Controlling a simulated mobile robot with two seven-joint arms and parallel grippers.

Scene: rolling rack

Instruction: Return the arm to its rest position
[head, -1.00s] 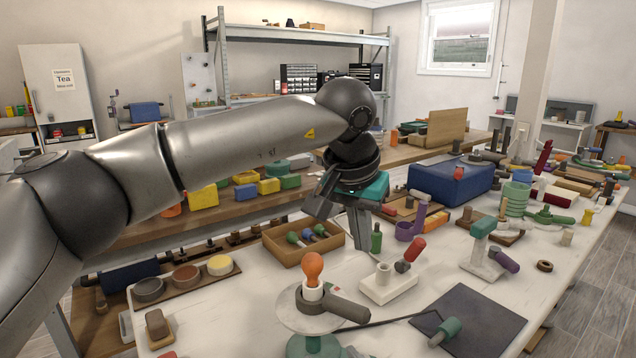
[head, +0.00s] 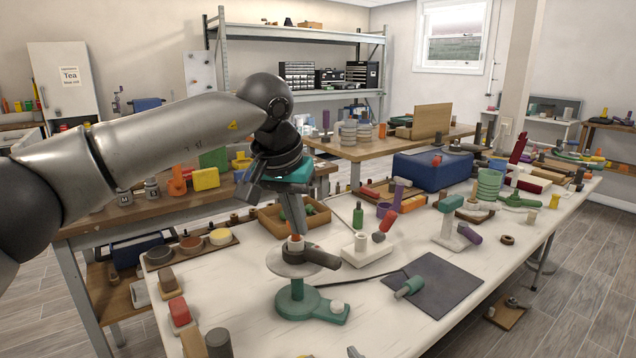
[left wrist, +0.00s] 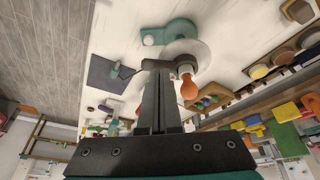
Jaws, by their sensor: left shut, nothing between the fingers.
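My left arm (head: 160,133) reaches in from the left in the head view, its grey links raised over the benches. My left gripper (head: 298,230) points down above the white-topped table (head: 225,300), with its fingers together and empty. In the left wrist view the closed fingers (left wrist: 158,72) extend over the table beside an orange bulb-shaped piece (left wrist: 188,88). In the head view the fingers mostly hide that piece. My right gripper is not in view.
A green-based stand with a round plate (head: 310,307) is below the gripper. An open wooden box (head: 318,218), a white block (head: 362,255) and a dark mat (head: 440,287) lie around it. A wooden bench (head: 140,212) stands behind, under the arm.

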